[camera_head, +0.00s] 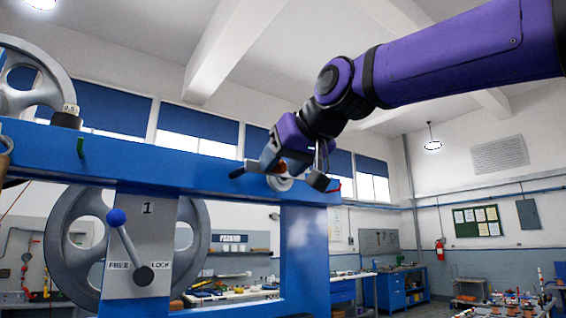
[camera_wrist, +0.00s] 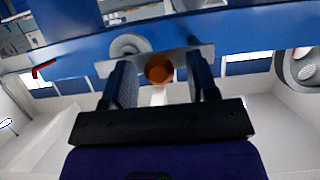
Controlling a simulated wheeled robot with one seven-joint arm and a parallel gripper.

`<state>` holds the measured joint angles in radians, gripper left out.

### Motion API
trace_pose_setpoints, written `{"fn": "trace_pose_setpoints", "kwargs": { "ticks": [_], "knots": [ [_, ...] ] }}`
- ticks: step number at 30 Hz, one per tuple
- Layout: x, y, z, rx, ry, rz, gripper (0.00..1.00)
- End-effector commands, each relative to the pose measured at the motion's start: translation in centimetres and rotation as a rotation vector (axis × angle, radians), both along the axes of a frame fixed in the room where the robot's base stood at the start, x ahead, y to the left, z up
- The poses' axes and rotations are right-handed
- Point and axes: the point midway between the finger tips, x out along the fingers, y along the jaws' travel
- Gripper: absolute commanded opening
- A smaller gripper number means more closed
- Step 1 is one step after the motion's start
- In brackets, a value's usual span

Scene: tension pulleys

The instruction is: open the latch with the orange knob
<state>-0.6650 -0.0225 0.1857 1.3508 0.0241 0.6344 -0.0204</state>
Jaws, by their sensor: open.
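The orange knob (camera_wrist: 158,69) shows in the wrist view, end-on, in front of a grey metal plate (camera_wrist: 178,62) on the blue beam. My gripper (camera_wrist: 160,75) is open, with one finger on each side of the knob. I cannot tell whether either finger touches it. In the head view my gripper (camera_head: 283,178) is at the right part of the blue beam (camera_head: 160,163) and hides most of the latch there. A pale round disc (camera_head: 280,183) shows beside the fingers.
A blue-knobbed lever (camera_head: 117,217) stands on a plate marked 1, FREE and LOCK. Large grey pulley wheels (camera_head: 192,245) are at the left. A small red part (camera_wrist: 44,68) sticks out from the beam. Workbenches stand farther back; the room right of the frame is open.

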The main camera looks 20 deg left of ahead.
Motion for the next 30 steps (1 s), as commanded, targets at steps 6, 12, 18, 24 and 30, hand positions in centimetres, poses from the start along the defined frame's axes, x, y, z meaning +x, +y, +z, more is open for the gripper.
{"fn": "trace_pose_setpoints", "kwargs": {
  "ticks": [6, 12, 18, 24, 30],
  "knots": [
    [0.0, 0.0, 0.0, 0.000, 0.000, 0.000, 0.26],
    [0.0, 0.0, 0.0, 0.000, 0.000, 0.000, 0.00],
    [0.0, -0.1, 0.1, -0.011, -0.012, -0.001, 0.00],
    [0.1, -0.1, 0.4, -0.063, -0.072, -0.001, 0.00],
    [0.1, -0.1, 1.1, -0.158, -0.187, 0.000, 0.00]
  ]
}}
